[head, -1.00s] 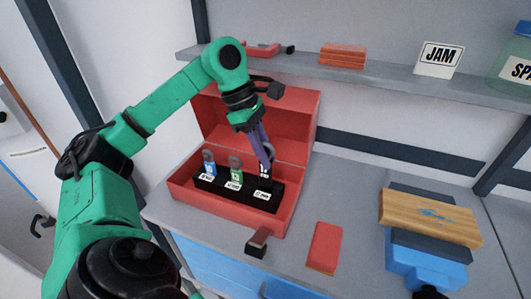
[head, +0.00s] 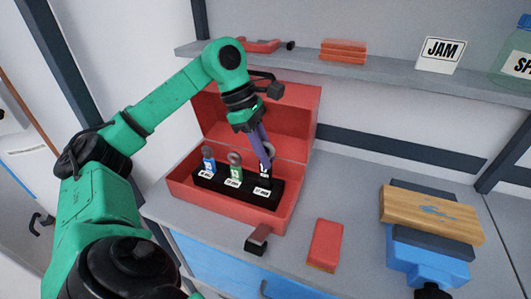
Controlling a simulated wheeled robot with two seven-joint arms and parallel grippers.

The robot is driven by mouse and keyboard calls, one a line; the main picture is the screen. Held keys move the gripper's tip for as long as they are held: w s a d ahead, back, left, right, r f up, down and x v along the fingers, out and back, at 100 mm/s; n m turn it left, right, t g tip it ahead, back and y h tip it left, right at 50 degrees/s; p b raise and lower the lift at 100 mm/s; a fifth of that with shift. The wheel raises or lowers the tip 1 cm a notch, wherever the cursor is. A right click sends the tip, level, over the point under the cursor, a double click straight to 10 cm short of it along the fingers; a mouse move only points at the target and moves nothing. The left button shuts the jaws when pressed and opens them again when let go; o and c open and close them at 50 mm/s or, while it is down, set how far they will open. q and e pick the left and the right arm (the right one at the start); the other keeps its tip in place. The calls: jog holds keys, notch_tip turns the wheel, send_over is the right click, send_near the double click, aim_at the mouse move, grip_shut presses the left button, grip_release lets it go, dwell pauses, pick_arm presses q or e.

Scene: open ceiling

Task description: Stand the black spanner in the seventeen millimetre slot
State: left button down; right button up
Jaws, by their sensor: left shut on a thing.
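My left gripper (head: 263,152) reaches down into the open red toolbox (head: 187,193). It is shut on the black spanner (head: 266,170), which is upright at the right-hand slot of the black rack (head: 235,190). The label at that slot seems to read 17 mm. The gripper fingers partly hide the spanner, and I cannot tell whether its lower end is seated in the slot. A blue spanner (head: 209,161) stands in the left slot and a green spanner (head: 235,171) in the middle slot. My right gripper is not in view.
The toolbox lid (head: 285,122) stands open behind the rack. A red block (head: 325,245) lies on the grey worktop to the right. A wooden block (head: 430,214) is clamped in a blue vise (head: 428,260) farther right.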

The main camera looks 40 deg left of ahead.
aim_at(271, 182)
pick_arm(q)
jog(key=shift+f+b, duration=2.1)
jog(key=shift+f, duration=0.25)
jog(key=c, duration=0.8)
grip_release()
jog(key=shift+o, duration=0.2)
jog(key=shift+r, duration=0.15)
jog(key=p+v, duration=0.7)
jog(key=v, duration=0.7)
jog(key=shift+r, duration=0.15)
jog(key=shift+a, duration=0.15)
